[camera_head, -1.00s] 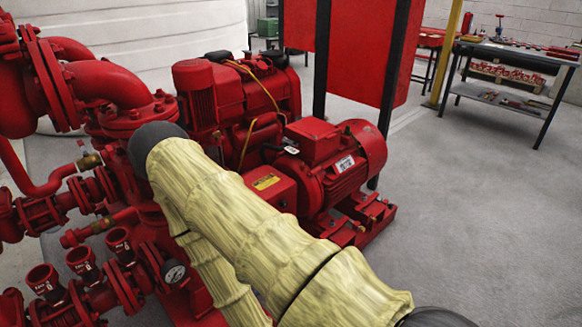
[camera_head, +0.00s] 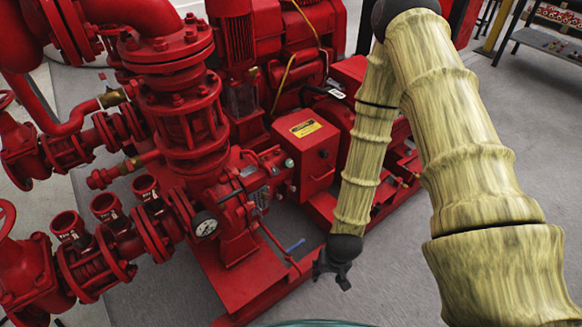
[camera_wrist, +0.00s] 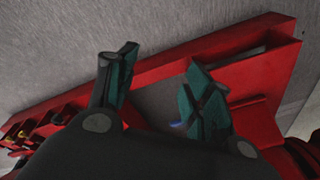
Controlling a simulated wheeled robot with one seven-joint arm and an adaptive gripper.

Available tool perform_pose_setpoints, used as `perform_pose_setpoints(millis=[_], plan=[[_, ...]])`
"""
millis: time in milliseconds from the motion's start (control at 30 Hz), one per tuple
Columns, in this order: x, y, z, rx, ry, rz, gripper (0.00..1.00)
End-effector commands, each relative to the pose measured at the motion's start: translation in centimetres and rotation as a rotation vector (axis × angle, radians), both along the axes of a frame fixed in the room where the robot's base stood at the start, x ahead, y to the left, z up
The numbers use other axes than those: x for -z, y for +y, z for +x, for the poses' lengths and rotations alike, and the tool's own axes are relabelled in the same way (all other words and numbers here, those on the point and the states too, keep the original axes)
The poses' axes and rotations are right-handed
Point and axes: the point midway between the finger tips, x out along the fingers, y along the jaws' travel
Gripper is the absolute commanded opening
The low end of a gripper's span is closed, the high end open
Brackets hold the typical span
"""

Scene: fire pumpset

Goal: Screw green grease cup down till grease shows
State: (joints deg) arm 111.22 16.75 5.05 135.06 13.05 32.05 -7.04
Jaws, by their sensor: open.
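The red base frame (camera_wrist: 190,55) and grey floor lie beyond the fingers.
A small blue thing (camera_head: 295,245) shows low by the base frame. A pressure gauge (camera_head: 205,225) and several red valves and pipes crowd the left. Grey floor is clear at lower right.

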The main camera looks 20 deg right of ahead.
Motion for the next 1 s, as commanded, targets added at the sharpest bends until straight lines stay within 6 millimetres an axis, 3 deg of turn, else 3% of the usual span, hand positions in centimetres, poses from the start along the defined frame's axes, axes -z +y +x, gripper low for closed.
perform_pose_setpoints(millis=[33, 267, 467, 600, 800, 1000], plan=[[-0.1, -0.2, 2.1, 0.045, -0.024, 0.019, 0.51], [-3.1, -0.6, 10.4, 0.224, -0.105, 0.129, 0.51], [-7.4, -1.1, 17.4, 0.363, -0.179, 0.265, 0.51], [-11.3, -1.7, 21.9, 0.448, -0.236, 0.379, 0.51], [-16.8, -2.7, 26.5, 0.535, -0.303, 0.532, 0.51], [-20.0, -3.4, 28.5, 0.571, -0.337, 0.614, 0.51]])
